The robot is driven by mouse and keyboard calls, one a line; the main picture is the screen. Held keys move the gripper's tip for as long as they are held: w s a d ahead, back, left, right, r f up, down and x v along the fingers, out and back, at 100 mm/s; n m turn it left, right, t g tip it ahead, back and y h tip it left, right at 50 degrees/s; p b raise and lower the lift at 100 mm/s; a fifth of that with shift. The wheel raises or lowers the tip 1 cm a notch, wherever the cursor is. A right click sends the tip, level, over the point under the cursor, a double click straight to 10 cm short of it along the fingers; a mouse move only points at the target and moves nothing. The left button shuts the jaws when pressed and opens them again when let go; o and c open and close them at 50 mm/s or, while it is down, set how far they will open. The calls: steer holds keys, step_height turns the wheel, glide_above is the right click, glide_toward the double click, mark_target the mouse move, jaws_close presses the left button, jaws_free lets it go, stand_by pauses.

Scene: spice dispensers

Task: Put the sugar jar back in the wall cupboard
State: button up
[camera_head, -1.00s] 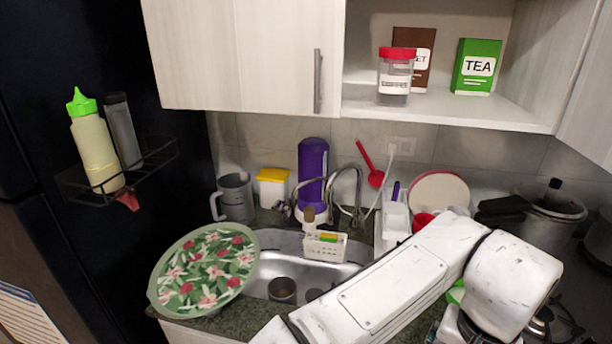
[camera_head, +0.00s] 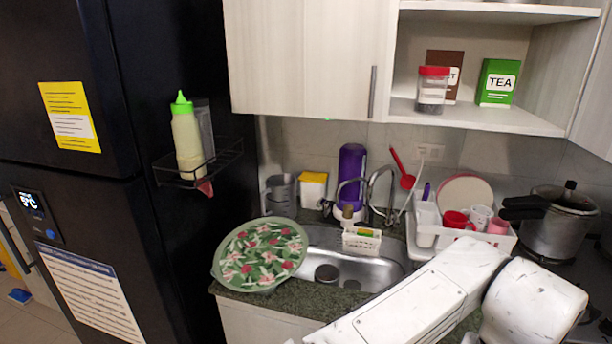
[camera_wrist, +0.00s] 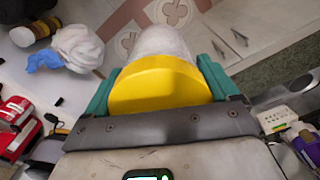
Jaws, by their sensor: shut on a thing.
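My gripper (camera_wrist: 160,66) is shut on a jar with a yellow lid (camera_wrist: 160,88) and a whitish body, which I take as the sugar jar. Its teal fingers press on both sides of the lid in the wrist view, and no label shows. The gripper and this jar are out of sight in the head view, where only my white arm shows at lower right. The wall cupboard (camera_head: 487,118) has an open section at upper right. A red-lidded jar (camera_head: 432,90), a brown box (camera_head: 455,62) and a green TEA box (camera_head: 497,83) stand on its shelf.
A closed cupboard door (camera_head: 300,60) borders the open section on the left. Below are the sink (camera_head: 335,268), a floral plate (camera_head: 262,255), a dish rack (camera_head: 505,240) and a pot (camera_head: 560,225). The black fridge (camera_head: 110,210) with a bottle rack stands left. Shelf room shows left of the red-lidded jar.

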steer(key=shift+a+f, duration=0.1)
steer(key=shift+f, duration=0.1)
steer(key=w+a+f+n+b, duration=0.25)
steer(key=w+f+n, duration=0.2)
steer(key=f, duration=0.65)
steer(key=w+a+f+n+b, duration=0.25)
steer(key=w+f+n, duration=0.2)
steer(key=f, duration=0.65)
steer(key=s+f, duration=0.4)
steer(key=shift+s+a+f, duration=0.25)
steer(key=shift+a+f, duration=0.1)
steer(key=shift+f, duration=0.05)
steer(key=shift+d, duration=0.15)
steer(key=shift+s+p, duration=0.1)
steer(key=shift+p, duration=0.2)
